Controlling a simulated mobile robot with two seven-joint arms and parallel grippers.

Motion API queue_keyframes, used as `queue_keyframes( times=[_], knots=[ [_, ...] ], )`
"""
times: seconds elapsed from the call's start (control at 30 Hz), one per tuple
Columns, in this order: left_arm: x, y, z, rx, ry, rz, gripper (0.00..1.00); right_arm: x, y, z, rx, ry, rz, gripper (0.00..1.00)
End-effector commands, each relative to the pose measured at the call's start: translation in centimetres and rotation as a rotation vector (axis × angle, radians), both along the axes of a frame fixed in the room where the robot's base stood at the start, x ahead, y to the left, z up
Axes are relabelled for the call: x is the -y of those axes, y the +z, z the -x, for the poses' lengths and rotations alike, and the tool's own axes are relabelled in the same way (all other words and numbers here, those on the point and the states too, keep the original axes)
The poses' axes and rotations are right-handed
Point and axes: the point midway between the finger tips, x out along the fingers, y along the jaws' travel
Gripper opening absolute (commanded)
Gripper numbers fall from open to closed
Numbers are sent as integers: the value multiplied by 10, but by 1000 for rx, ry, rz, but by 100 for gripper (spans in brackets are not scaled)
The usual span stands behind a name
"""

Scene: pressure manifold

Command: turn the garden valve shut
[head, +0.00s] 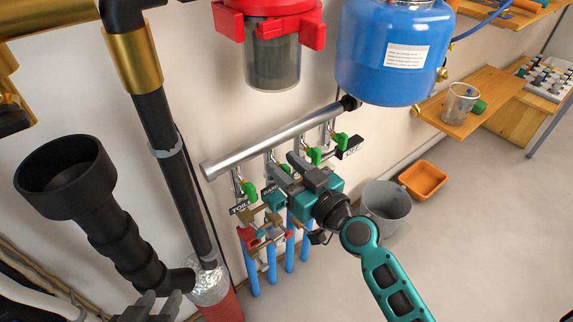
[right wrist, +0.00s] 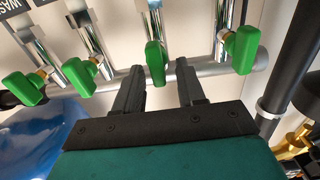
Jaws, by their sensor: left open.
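The manifold is a grey metal pipe (head: 270,138) on the wall with a row of small valves with green handles. The second valve from the left, beside a label (head: 268,190) that seems to read GARDEN, is mostly hidden by my right gripper (head: 283,168) in the head view. My left gripper (head: 157,304) is open and empty at the bottom edge, away from the valves.
Neighbouring green handles (right wrist: 240,50) (right wrist: 80,75) stand close on both sides. A black pipe (head: 180,180) and funnel (head: 65,178) are at left. A red filter housing (head: 270,8) and blue tank (head: 390,55) hang above. A grey bucket (head: 386,203) and orange tub (head: 424,181) stand on the floor.

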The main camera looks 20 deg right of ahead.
Motion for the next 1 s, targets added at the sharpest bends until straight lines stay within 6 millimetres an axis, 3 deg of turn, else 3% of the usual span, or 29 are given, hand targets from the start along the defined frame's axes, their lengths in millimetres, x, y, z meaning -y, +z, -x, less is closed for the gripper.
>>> queue_keyframes(
  times=[0.3, 0.7, 1.0],
  knots=[
    [0, -1, 1, -2, -1, -2, 43, -1, 0, -2, -1, 0, 0, 39],
    [1, -1, 1, -6, -5, -1, 43, -1, 0, -2, -1, 0, 0, 1],
    [2, -1, 1, -6, -6, 0, 43, 0, 0, -2, -4, 0, -9, 0]
  ],
)
